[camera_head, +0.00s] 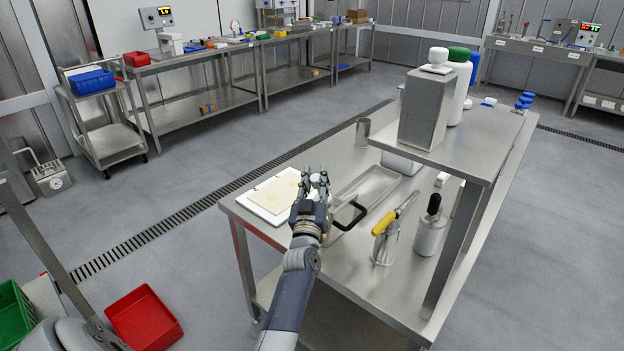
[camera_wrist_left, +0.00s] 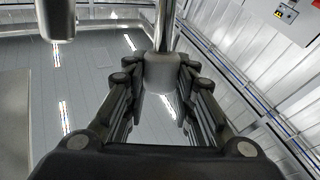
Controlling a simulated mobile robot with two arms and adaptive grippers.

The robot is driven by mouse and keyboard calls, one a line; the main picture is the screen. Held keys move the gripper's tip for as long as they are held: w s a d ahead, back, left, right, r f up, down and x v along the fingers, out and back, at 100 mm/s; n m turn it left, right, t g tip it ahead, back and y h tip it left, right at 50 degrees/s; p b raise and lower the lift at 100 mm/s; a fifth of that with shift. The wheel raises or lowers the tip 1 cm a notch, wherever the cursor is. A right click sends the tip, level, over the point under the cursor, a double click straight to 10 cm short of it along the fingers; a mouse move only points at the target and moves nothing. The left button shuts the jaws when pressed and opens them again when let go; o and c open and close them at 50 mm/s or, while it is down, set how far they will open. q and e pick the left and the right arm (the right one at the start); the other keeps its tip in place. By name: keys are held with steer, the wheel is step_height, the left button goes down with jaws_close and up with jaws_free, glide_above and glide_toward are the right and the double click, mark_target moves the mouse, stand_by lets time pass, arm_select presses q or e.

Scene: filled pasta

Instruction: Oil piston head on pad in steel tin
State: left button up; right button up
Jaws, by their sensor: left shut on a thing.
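My left gripper (camera_head: 313,183) reaches over the front left of the steel table. In the left wrist view its fingers are shut on a grey cylindrical piece with a thin steel rod (camera_wrist_left: 160,72), which looks like the piston head. In the head view only a small pale part of it (camera_head: 318,179) shows between the fingers. A shallow rectangular steel tin (camera_head: 366,187) lies on the table just right of the gripper. The held piece is apart from the tin. My right gripper is not in view.
A white board with pale dough (camera_head: 271,194) lies left of the gripper. A raised shelf (camera_head: 470,150) covers the table's right side. A steel cup (camera_head: 362,130) stands behind.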

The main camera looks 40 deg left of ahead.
mark_target(315, 197)
arm_select(q)
steer(key=shift+w+a+f+b, duration=0.1)
steer(key=shift+f+b, duration=0.35)
steer(key=shift+f, duration=0.2)
step_height(315, 197, down, 5)
steer(key=b, duration=0.5)
steer(key=shift+r, duration=0.1)
steer(key=shift+f+b, duration=0.4)
steer(key=shift+f, duration=0.25)
stand_by(0.4)
stand_by(0.5)
step_height(315, 197, up, 7)
steer(key=p, duration=0.7)
steer(key=shift+r, duration=0.15)
